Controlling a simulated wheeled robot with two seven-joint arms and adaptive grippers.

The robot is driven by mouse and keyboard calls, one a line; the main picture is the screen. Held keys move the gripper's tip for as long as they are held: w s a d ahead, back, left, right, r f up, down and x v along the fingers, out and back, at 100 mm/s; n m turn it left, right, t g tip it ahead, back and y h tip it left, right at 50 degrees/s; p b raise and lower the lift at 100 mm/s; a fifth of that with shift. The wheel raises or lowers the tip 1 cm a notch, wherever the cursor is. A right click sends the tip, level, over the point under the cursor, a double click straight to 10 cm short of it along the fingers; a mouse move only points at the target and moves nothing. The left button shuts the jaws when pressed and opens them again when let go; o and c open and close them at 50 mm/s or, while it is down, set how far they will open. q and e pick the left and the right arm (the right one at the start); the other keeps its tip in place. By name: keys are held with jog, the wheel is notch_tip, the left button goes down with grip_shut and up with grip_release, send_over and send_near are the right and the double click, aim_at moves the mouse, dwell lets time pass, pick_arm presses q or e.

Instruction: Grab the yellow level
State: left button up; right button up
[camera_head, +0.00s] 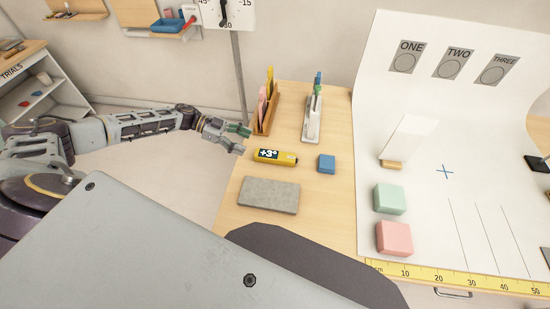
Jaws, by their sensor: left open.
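The yellow level (287,158) lies on the wooden table near its left edge. It is a short yellow bar with a dark label reading "+3°" at its left end. My left gripper (241,140) comes in from the left, with green fingertips, and is open. It is just up and left of the level in the picture, apart from it, and nothing shows between its fingers. My right gripper is not in view.
A blue block (327,164) sits just right of the level, and a grey slab (269,195) lies in front. A wooden rack (266,112) and a white stand (312,118) are behind. A white sheet (410,160) with green (390,198) and pink (394,238) blocks is at right.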

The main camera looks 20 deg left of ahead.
aim_at(260, 152)
pick_arm(q)
jog(key=b+x, duration=0.1)
jog(key=x, duration=0.5)
jog(key=shift+d+f+b, duration=0.2)
jog(key=shift+b, duration=0.15)
jog(key=shift+d, duration=0.25)
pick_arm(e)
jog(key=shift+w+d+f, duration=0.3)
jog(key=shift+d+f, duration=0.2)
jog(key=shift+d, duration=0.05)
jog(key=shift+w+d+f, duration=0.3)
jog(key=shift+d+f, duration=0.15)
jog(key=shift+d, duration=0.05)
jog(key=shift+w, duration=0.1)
pick_arm(q)
jog(key=shift+d+f, duration=0.1)
